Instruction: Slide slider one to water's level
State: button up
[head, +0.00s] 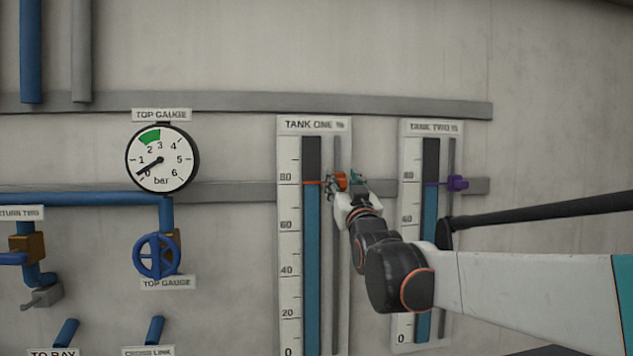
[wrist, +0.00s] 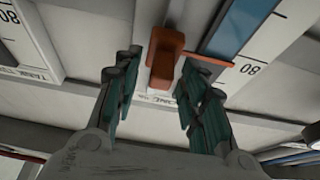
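Slider one is an orange knob (head: 341,180) on the rail right of the TANK ONE tube. Its thin orange pointer crosses the tube a little below the 80 mark, at about the top edge of the blue water (head: 312,230). In the wrist view the knob (wrist: 166,68) lies between my gripper's teal fingers (wrist: 160,78). The fingers are spread, with a clear gap on the left; contact on the right is hard to tell. The wrist view also shows the pointer at the border of blue water (wrist: 240,24) and dark empty tube. In the head view my gripper (head: 343,182) partly covers the knob.
The TANK TWO panel (head: 408,240) with a purple slider (head: 457,183) stands to the right, behind my arm. A round pressure gauge (head: 162,159) and a blue valve wheel (head: 157,256) are on the left. Grey horizontal rails (head: 230,103) run along the wall.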

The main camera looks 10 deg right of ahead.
jog(key=v, duration=1.1)
jog(key=shift+w, duration=0.1)
jog(key=s+f+g+b, duration=0.5)
jog(key=s+f+b, duration=0.4)
jog(key=f, duration=1.5)
jog(key=s+f+g+b, duration=0.5)
jog(key=s+f+b, duration=0.5)
jog(key=f+b, duration=0.6)
jog(key=s+f+g+b, duration=0.5)
jog(key=s+f+b, duration=0.4)
jog(key=f, duration=2.4)
jog(key=b, duration=0.4)
jog(key=shift+s+b, duration=0.3)
